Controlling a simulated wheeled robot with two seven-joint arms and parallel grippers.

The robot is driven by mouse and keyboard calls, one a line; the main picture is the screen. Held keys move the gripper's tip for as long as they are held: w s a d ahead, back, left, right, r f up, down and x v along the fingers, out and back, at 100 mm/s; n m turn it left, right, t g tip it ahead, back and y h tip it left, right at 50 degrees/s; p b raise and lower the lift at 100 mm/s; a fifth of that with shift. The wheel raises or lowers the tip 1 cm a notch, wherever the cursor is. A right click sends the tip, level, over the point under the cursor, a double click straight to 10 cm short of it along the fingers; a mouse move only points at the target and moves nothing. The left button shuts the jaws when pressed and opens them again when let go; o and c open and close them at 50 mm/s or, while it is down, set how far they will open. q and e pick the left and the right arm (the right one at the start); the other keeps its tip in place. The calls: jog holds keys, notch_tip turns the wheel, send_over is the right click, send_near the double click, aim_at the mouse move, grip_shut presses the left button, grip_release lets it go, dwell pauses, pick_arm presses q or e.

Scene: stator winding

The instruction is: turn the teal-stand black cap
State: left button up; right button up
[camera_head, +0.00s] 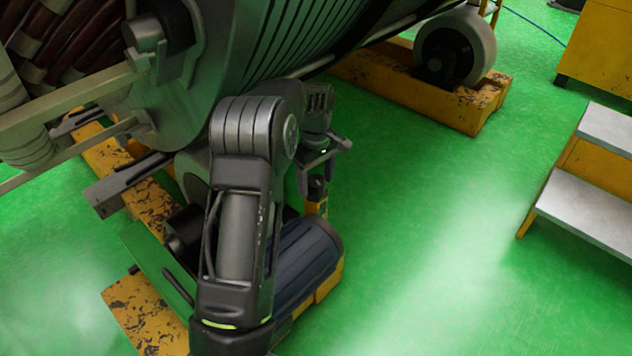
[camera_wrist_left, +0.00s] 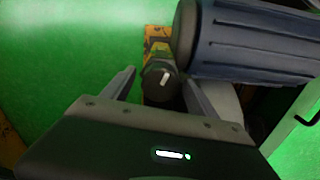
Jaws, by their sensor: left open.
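A round black cap (camera_wrist_left: 161,84) with a short white mark on its face shows in the left wrist view. It sits at the end of a yellow and dark fitting beside a ribbed blue-grey motor. My left gripper (camera_wrist_left: 158,77) is open, with one finger on each side of the cap. I cannot tell whether either finger touches it. In the head view my left gripper (camera_head: 317,180) points down beside the motor, and my arm hides part of that area. I see no clearly teal stand. My right gripper is not in view.
The blue-grey motor (camera_head: 307,262) lies close to my left arm, and it also shows in the left wrist view (camera_wrist_left: 255,42). The large stator (camera_head: 270,45) overhangs the gripper. A yellow roller base (camera_head: 400,88) stands behind. Grey-topped steps (camera_head: 590,208) stand right. Green floor between is clear.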

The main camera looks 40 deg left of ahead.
pick_arm(q)
jog(key=shift+c, duration=0.2)
jog(key=c, duration=1.3)
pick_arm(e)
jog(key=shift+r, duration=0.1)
pick_arm(q)
jog(key=shift+r+m+p, duration=0.15)
jog(key=shift+m+p, duration=0.75)
jog(key=shift+p, duration=0.05)
jog(key=m+p, duration=0.3)
jog(key=m, duration=0.1)
jog(key=m+p, duration=0.1)
jog(key=m, duration=0.2)
jog(key=shift+m+p, duration=0.35)
jog(key=shift+m, duration=0.05)
jog(key=m+p, duration=0.1)
jog(key=m, duration=0.3)
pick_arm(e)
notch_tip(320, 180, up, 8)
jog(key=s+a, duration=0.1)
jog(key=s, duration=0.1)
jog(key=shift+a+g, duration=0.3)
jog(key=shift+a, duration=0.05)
pick_arm(q)
jog(key=shift+f, duration=0.2)
